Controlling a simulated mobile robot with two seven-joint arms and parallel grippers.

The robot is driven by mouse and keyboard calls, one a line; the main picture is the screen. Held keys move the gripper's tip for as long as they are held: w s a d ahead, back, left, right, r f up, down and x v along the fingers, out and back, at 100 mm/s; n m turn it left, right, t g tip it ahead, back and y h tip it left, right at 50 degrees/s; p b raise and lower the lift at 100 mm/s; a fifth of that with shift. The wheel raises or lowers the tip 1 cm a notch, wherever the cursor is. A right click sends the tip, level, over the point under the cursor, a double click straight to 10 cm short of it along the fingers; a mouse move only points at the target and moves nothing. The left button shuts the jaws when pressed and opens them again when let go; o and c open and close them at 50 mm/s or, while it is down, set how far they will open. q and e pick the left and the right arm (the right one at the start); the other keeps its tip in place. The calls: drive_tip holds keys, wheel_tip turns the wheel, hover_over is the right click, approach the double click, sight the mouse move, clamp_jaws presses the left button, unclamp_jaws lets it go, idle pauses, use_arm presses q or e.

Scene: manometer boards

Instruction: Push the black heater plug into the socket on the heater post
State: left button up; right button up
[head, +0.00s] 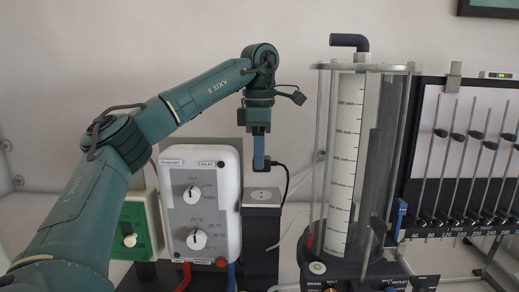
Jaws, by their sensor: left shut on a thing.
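My left gripper (260,166) points straight down in the middle of the view, its blue fingers shut on the black heater plug (274,164). Most of the plug is hidden by the fingers; a black part and its cable (286,180) show at their right. The heater post (261,214) stands below, dark with a pale top. The socket (261,195) is a light round face on that top. The plug appears above the socket with a gap between. Exact alignment in depth cannot be told. My right gripper is not in view.
A white control box (201,200) with two knobs stands close left of the post, a green box (135,228) beyond it. A tall clear cylinder (345,160) stands at right, beside a manometer board (462,160). The cable hangs between post and cylinder.

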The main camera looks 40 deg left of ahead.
use_arm(q)
drive_tip(key=shift+f, duration=2.5)
drive_tip(key=shift+f, duration=0.35)
drive_tip(key=shift+f, duration=0.25)
drive_tip(key=o, duration=1)
drive_tip(key=shift+r, duration=0.1)
